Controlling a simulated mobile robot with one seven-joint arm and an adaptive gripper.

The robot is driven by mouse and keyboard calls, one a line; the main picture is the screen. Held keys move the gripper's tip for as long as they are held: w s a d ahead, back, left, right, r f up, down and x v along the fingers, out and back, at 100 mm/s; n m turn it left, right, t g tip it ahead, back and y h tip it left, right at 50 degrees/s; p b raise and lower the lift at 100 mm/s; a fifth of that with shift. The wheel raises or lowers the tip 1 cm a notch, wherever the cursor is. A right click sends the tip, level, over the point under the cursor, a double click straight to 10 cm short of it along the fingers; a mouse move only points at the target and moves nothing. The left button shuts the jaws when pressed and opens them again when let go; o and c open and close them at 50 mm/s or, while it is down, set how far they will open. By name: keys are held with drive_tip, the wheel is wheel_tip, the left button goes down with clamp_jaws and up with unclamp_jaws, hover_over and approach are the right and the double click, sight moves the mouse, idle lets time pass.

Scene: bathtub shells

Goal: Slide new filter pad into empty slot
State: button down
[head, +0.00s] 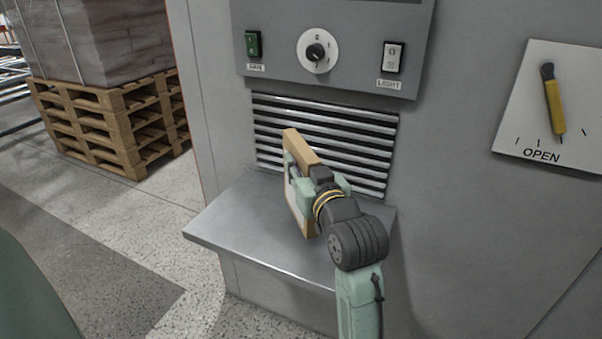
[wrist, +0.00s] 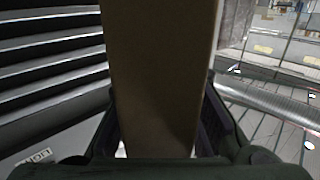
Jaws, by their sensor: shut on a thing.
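The filter pad, a flat panel with a tan frame (head: 299,147), stands tilted on edge in front of the cabinet's louvred grille in the head view. My gripper (head: 315,186) is shut on it, above the metal shelf. In the wrist view the pad's brown edge (wrist: 160,70) fills the middle, between the dark fingers of my gripper (wrist: 160,128). The louvred grille (head: 360,130) has dark gaps between bright slats; it also shows at the left of the wrist view (wrist: 50,62). I cannot make out an empty slot; the pad and arm hide part of the grille.
A metal shelf (head: 235,228) juts out below the grille. Above are a green switch (head: 253,44), a round dial (head: 317,51) and a LIGHT switch (head: 393,57). A yellow-handled lever (head: 554,100) is at right. Stacked pallets (head: 115,125) stand at left; floor between is clear.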

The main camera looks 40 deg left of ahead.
drive_tip(key=shift+f, duration=1.7)
drive_tip(key=shift+f, duration=0.15)
drive_tip(key=c, duration=1.4)
unclamp_jaws()
drive_tip(key=shift+o, duration=0.2)
